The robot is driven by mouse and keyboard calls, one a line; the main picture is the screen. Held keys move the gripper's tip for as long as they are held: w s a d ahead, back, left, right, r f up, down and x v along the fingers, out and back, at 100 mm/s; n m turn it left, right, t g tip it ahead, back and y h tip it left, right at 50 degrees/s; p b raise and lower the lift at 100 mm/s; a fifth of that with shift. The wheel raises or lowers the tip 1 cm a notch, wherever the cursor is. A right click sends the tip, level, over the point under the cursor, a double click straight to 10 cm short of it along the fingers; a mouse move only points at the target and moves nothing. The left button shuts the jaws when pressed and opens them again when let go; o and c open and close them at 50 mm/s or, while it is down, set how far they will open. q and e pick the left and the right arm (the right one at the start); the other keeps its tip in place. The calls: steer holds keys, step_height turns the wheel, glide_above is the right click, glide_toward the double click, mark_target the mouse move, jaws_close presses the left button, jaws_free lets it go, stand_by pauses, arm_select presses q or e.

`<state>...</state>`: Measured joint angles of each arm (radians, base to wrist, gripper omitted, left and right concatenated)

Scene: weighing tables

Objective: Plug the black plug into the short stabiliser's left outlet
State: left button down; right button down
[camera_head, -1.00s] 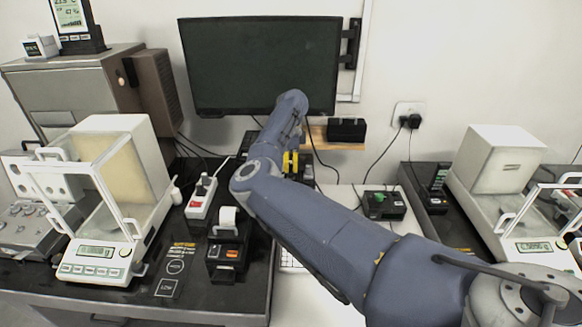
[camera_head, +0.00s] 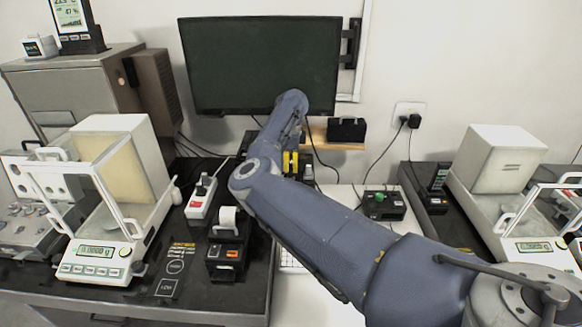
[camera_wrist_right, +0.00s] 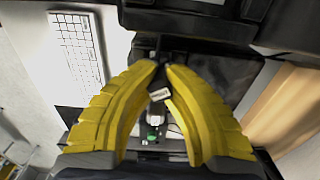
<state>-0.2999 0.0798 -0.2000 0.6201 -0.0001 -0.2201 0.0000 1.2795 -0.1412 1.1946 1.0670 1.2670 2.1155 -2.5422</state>
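My right gripper (camera_wrist_right: 163,66) has its yellow fingers closed to a narrow gap around a dark piece, which appears to be the black plug (camera_wrist_right: 159,53). A small white tag (camera_wrist_right: 159,95) shows between the fingers. In the head view the right gripper (camera_head: 290,162) is partly covered by my arm, below the monitor. In the wrist view a dark box (camera_wrist_right: 185,27), apparently the short stabiliser, lies just beyond the fingertips. Its left outlet cannot be made out, nor whether the plug touches it. My left gripper is not in view.
A power strip (camera_head: 201,198) and small printer (camera_head: 226,252) stand left of my arm. A green-knobbed box (camera_head: 384,205) stands to the right. The monitor (camera_head: 262,65) and wooden shelf (camera_head: 335,144) are behind. A keyboard (camera_wrist_right: 77,48) shows in the wrist view.

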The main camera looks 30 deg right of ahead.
steer(key=shift+f, duration=0.35)
stand_by(0.3)
steer(key=c, duration=0.8)
jaws_free()
steer(key=shift+c, duration=0.2)
steer(key=shift+r, duration=3.7)
steer(key=shift+d, duration=0.1)
